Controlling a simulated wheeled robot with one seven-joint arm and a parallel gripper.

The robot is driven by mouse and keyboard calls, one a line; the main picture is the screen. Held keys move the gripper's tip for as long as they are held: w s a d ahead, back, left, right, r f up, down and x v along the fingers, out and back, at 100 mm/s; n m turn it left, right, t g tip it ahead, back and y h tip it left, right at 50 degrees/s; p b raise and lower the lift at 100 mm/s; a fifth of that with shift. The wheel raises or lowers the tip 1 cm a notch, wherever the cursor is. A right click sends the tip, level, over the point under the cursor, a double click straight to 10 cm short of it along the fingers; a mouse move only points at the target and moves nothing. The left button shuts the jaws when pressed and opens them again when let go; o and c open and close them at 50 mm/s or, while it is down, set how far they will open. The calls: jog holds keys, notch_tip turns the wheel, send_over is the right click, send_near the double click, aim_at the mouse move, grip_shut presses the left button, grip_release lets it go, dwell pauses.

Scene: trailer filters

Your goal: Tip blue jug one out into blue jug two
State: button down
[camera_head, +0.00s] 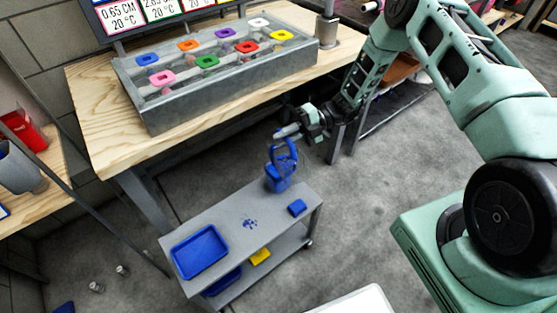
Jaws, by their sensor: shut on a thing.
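My gripper (288,133) is above the far end of a grey cart, shut on a blue jug (287,163) near its upper, loop-like part. More blue jug-like surface (277,183) shows directly below, at the cart top. The blue shapes overlap, so I cannot clearly separate two jugs or tell which is one and which is two. I cannot see inside either or tell how far the held one is tilted.
The grey cart (222,226) carries a blue tray (176,263), small blue bits (250,224) and a small blue block (297,207). A yellow item (260,256) is on its lower shelf. A wooden table (97,125) with a grey trough (150,118) stands behind.

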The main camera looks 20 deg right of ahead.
aim_at(292, 156)
jog(key=s+n, duration=0.1)
jog(key=s+f+n, duration=0.1)
jog(key=s, duration=0.1)
jog(key=shift+d+f+t+b, duration=0.1)
jog(key=shift+t+b, duration=0.2)
jog(key=shift+b, duration=0.1)
jog(key=shift+s+f+n+t+b, duration=0.3)
jog(key=shift+s+f+n+b, duration=0.45)
jog(key=shift+s, duration=0.25)
jog(key=s, duration=0.1)
jog(key=s+f+n+b, duration=0.1)
jog(key=s, duration=0.1)
jog(key=shift+d+n, duration=0.1)
jog(key=shift+n, duration=0.15)
jog(key=s+f+n+t+y+b, duration=0.25)
jog(key=s+f+n+b, duration=0.65)
jog(key=f+n, duration=0.45)
jog(key=shift+m+h, duration=0.25)
jog(key=shift+m, duration=0.1)
jog(key=r+p, duration=0.4)
jog(key=p, duration=0.1)
jog(key=shift+s+d+r, duration=0.25)
jog(key=shift+s+r, duration=0.1)
